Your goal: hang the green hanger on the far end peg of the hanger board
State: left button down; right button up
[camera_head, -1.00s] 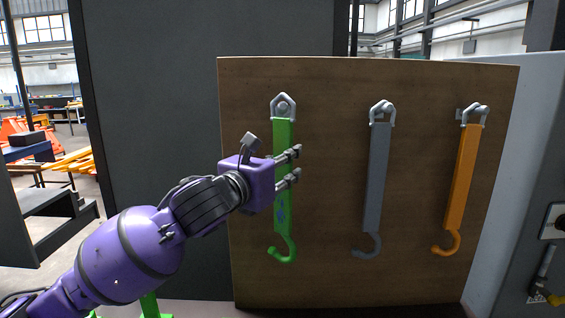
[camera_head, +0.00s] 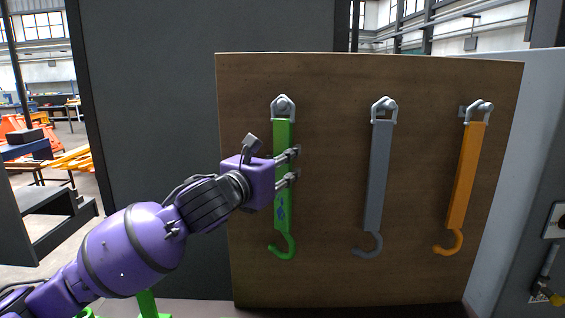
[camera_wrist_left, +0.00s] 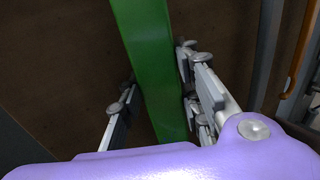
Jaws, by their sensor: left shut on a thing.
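The green hanger (camera_head: 282,222) hangs upright at the left of the brown hanger board (camera_head: 330,180), its hook at the bottom. Its metal loop is at the left end peg (camera_head: 283,104); I cannot tell how far the loop sits over the peg. My left gripper (camera_head: 290,168) is shut on the hanger's green strap in its upper middle part. In the left wrist view the green strap (camera_wrist_left: 150,60) runs between the fingers. My right gripper is not in view.
A grey hanger (camera_head: 378,180) hangs at the board's middle and an orange hanger (camera_head: 462,180) at its right. A dark panel (camera_head: 150,120) stands left of the board. A light grey cabinet (camera_head: 505,200) stands at the right.

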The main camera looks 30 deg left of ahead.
pick_arm(q)
jog(key=shift+a+r, duration=0.1)
jog(key=shift+r, duration=0.05)
jog(key=c, duration=1.2)
grip_release()
jog(key=s, duration=0.7)
jog(key=shift+s+a, duration=0.2)
jog(key=shift+s, duration=0.05)
